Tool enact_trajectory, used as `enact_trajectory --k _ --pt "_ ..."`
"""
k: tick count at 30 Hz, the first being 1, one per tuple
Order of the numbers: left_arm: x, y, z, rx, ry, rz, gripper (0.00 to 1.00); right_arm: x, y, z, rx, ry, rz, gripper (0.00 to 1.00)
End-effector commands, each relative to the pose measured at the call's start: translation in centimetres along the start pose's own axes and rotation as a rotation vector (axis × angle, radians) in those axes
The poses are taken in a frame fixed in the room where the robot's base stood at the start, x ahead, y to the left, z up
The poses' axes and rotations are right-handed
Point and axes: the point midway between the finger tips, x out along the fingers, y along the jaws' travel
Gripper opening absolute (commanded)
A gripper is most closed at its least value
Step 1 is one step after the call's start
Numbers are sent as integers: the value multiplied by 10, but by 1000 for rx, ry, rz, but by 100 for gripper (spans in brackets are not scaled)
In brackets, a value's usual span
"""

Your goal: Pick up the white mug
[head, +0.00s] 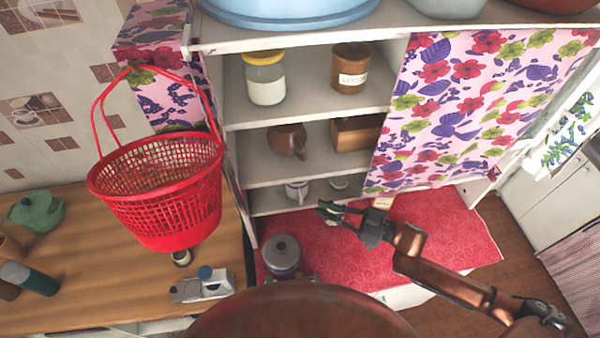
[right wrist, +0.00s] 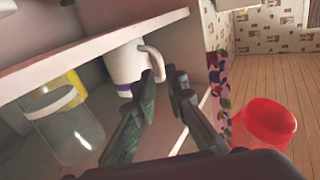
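The white mug (head: 296,190) stands on the lowest visible shelf of the white shelf unit in the head view. In the right wrist view the mug (right wrist: 122,66) shows a purple band near its base, and its handle points right, toward my fingers. My right gripper (head: 322,209) is just right of and in front of the mug. In the right wrist view my right gripper (right wrist: 165,76) has its two fingers apart, with the tips close to the handle. I cannot tell whether they touch it. Nothing is seen held. My left gripper is not in view.
A brown pot (head: 287,140) and a yellow-lidded jar (head: 265,80) stand on shelves above. A floral curtain (head: 450,110) covers the unit's right side. A red basket (head: 160,190) hangs at left. A grey lidded pot (head: 282,253) stands below on the red cloth (head: 440,235).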

Motion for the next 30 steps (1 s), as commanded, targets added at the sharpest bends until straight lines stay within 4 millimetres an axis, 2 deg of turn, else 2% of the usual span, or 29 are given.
enact_trajectory --k 4,10,14,17,21,25,28,30 --pt "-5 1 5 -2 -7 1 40 10 0 -2 0 3 3 12" --pt "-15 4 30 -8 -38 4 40 25 2 -2 2 3 15 12" --pt "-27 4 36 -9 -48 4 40 43 1 -2 2 3 16 12" --pt "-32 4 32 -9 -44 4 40 58 1 -1 -1 4 16 12" --pt "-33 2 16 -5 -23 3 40 69 1 2 0 1 16 12" --pt "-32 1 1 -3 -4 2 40 70 0 3 -1 0 14 12" --pt "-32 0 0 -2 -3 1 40 71 0 3 -1 1 14 12" --pt "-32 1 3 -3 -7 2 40 71 0 3 -1 1 13 8"
